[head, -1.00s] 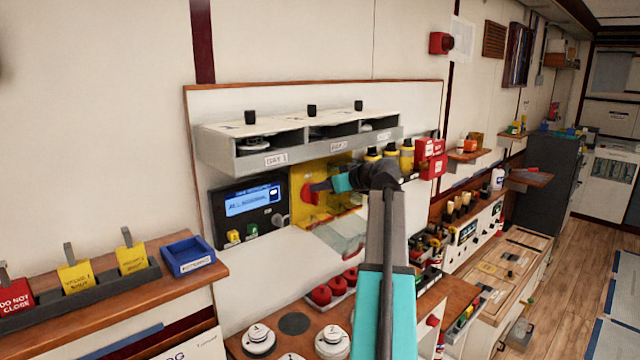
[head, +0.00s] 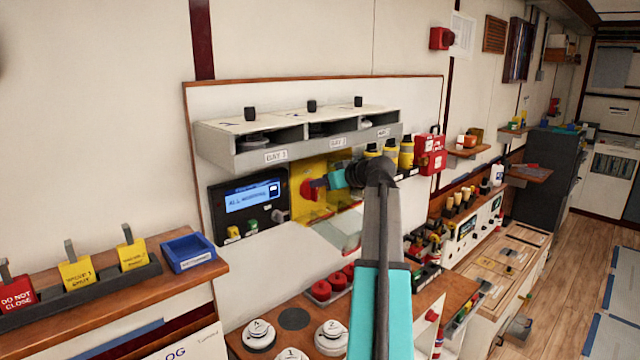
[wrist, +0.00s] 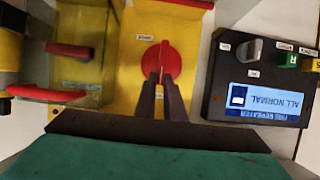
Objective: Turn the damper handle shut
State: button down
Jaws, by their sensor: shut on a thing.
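The red round handle (wrist: 161,61) sits on a yellow panel (wrist: 130,85) in the wrist view, with its raised grip pointing nearly along my fingers. It also shows in the head view (head: 307,188), partly covered by my gripper. My gripper (wrist: 161,82) is shut on the grip of this handle, one dark finger at each side. In the head view my gripper (head: 322,183) reaches the panel from the right. The small labels around the handle are too small to read.
Beside the handle is a clear yellow-green cover (wrist: 78,75) with a red lever (wrist: 70,50) behind it. On the other side a dark display unit (head: 248,208) reads "ALL NORMAL". A grey shelf (head: 240,160) with bays juts out just above.

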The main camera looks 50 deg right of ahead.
jog(key=shift+d, duration=0.15)
jog(key=shift+s+d+f+m+t+y+b, duration=0.1)
jog(key=shift+d+f+m+t+y+b, duration=0.4)
jog(key=shift+m+y+b, duration=0.75)
jog(key=shift+w+d+f+m+t+y+b, duration=0.1)
jog(key=shift+d+f+m+t+y+b, duration=0.35)
jog(key=shift+m, duration=1.5)
jog(key=shift+s+d+f+m+t+y+b, duration=0.1)
jog(key=shift+d+f+m+t+y+b, duration=0.1)
jog(key=shift+d+m+y+b, duration=0.9)
jog(key=shift+a+m, duration=0.45)
jog(key=shift+m, duration=0.15)
jog(key=c, duration=1.8)
grip_release()
jog(key=shift+c, duration=0.2)
jog(key=b+v, duration=0.3)
jog(key=v, duration=1.1)
